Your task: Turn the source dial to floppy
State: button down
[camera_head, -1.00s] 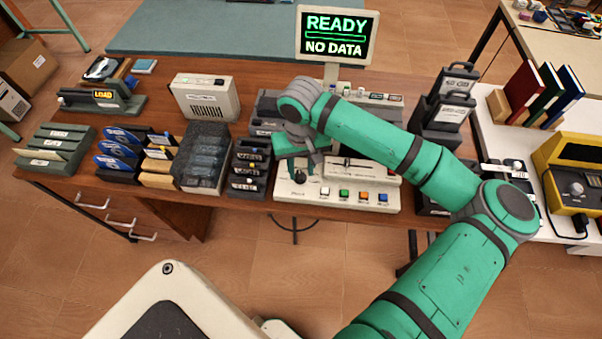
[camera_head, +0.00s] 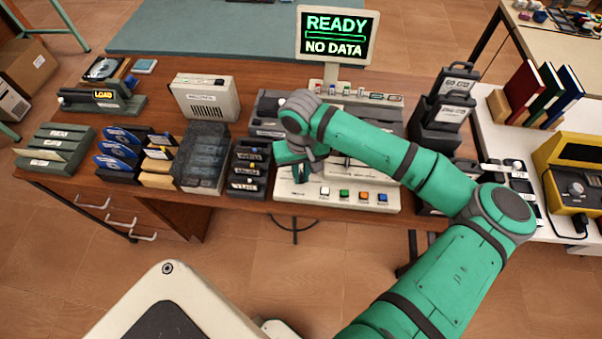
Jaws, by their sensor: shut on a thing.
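The cream console (camera_head: 310,203) stands at the table's front edge with a row of coloured buttons (camera_head: 344,194). The source dial sits at the console's left side and is hidden behind my gripper, so its setting cannot be read. My gripper (camera_head: 301,172) reaches down over that left part, left of the buttons, and is shut on the dial; the fingertips are mostly covered by the wrist. The monitor (camera_head: 337,34) behind the console reads "READY" and "NO DATA".
Left of the console stand a dark cartridge rack (camera_head: 248,169), a grey disk box (camera_head: 203,155) and blue disks (camera_head: 121,135). A beige speaker box (camera_head: 204,98) is behind them. Dark drives (camera_head: 438,137) stand on the right, near my arm.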

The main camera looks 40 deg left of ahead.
jog(key=n, duration=0.4)
jog(key=shift+w+d+n, duration=0.1)
jog(key=shift+w+n, duration=0.1)
jog(key=shift+n, duration=0.1)
jog(key=shift+w+n, duration=0.2)
jog(key=shift+n, duration=1.3)
jog(key=c, duration=1.8)
grip_release()
notch_tip(320, 180, up, 11)
jog(key=shift+f, duration=0.1)
